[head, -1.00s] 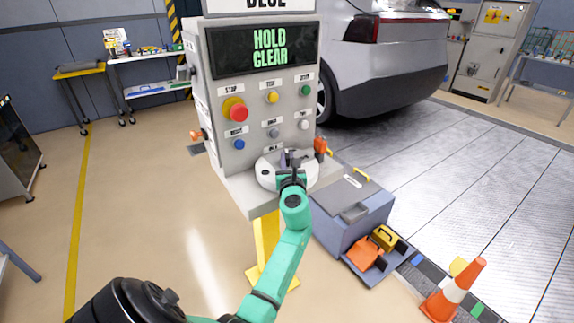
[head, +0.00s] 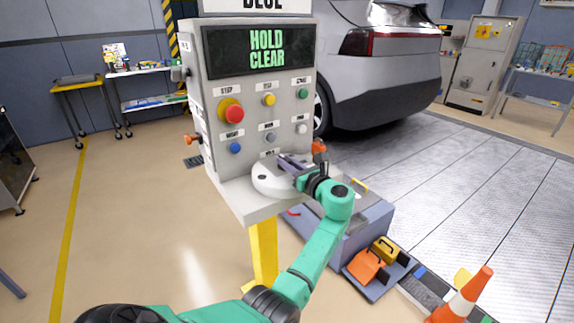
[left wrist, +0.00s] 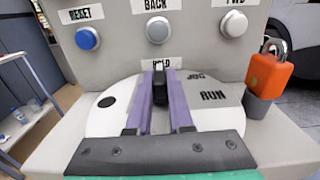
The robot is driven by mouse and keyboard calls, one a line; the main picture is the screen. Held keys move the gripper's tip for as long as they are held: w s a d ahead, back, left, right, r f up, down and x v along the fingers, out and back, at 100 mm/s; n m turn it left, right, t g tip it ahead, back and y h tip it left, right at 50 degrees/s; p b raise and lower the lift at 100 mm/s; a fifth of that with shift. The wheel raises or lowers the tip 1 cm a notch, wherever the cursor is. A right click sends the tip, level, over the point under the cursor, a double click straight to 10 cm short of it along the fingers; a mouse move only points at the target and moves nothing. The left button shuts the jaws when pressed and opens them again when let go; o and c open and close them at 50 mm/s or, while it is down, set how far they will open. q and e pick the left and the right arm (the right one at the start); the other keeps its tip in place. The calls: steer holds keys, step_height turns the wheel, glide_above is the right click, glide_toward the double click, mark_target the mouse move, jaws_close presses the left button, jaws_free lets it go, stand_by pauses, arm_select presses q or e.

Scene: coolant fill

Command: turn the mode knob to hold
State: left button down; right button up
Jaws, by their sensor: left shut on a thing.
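The mode knob is a black bar handle (left wrist: 160,87) on a round white dial (left wrist: 118,122), which also shows in the head view (head: 263,181) on the console's shelf. My left gripper (left wrist: 160,78) is shut on the knob, with its two purple fingers along the sides. In the wrist view the knob's far end points at the HOLD label (left wrist: 161,63); JOG and RUN lie to its right. In the head view my left gripper (head: 286,161) reaches the dial from the right, and its fingers mostly hide the knob. My right gripper is not in view.
The console screen (head: 262,50) reads HOLD CLEAR. A red stop button (head: 231,111) and several smaller buttons sit above the dial. An orange padlock-like piece (left wrist: 269,75) stands right of the dial. A grey box (head: 360,225), orange cone (head: 462,300) and car (head: 395,70) are to the right.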

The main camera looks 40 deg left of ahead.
arm_select(q)
steer(key=shift+f, duration=0.1)
steer(key=c, duration=0.8)
jaws_free()
steer(key=b+v, duration=0.2)
steer(key=v, duration=1.2)
steer(key=shift+d, duration=0.25)
